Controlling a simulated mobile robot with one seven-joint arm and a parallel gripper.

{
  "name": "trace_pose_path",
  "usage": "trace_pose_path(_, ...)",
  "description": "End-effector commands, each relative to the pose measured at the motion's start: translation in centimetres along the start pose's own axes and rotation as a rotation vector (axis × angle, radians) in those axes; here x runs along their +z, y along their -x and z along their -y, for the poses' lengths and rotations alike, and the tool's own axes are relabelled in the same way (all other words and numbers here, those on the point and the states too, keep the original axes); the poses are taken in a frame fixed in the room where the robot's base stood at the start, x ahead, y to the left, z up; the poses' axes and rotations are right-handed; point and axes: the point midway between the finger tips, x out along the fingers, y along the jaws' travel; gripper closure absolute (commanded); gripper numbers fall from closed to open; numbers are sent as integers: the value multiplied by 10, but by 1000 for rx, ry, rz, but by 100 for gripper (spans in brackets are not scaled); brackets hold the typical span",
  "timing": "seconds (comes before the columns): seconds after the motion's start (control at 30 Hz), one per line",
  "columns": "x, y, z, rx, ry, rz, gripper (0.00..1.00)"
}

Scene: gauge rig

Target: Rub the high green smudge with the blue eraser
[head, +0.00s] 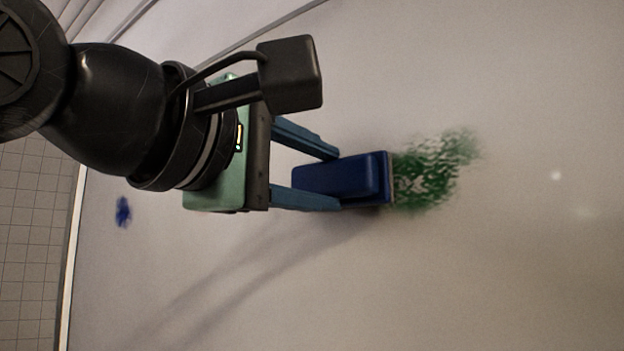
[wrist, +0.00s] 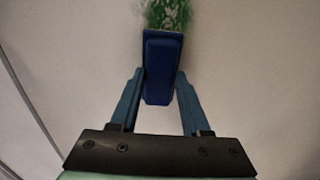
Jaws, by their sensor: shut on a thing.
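My gripper (head: 340,180) is shut on the blue eraser (head: 345,178), with one finger along each side of it. The eraser's far face is at the left edge of the green smudge (head: 432,172) on the pale board and seems to touch the board there. The smudge is patchy, with pale gaps, and part of it may be hidden behind the eraser. In the wrist view the eraser (wrist: 162,68) sits between the fingers, and the green smudge (wrist: 168,14) shows just beyond it at the top edge.
The whiteboard (head: 520,270) fills most of the head view. A small blue mark (head: 123,211) is on it at the left. The board's pale edge (head: 72,260) and a tiled wall (head: 35,230) lie at the far left. The board is clear right of the smudge.

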Motion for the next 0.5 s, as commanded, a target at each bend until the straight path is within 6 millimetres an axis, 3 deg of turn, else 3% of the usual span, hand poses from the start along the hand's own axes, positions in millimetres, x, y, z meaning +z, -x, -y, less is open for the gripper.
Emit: trace_pose_path(0.5, 2, -8, 0, 0, -2, -1, 98)
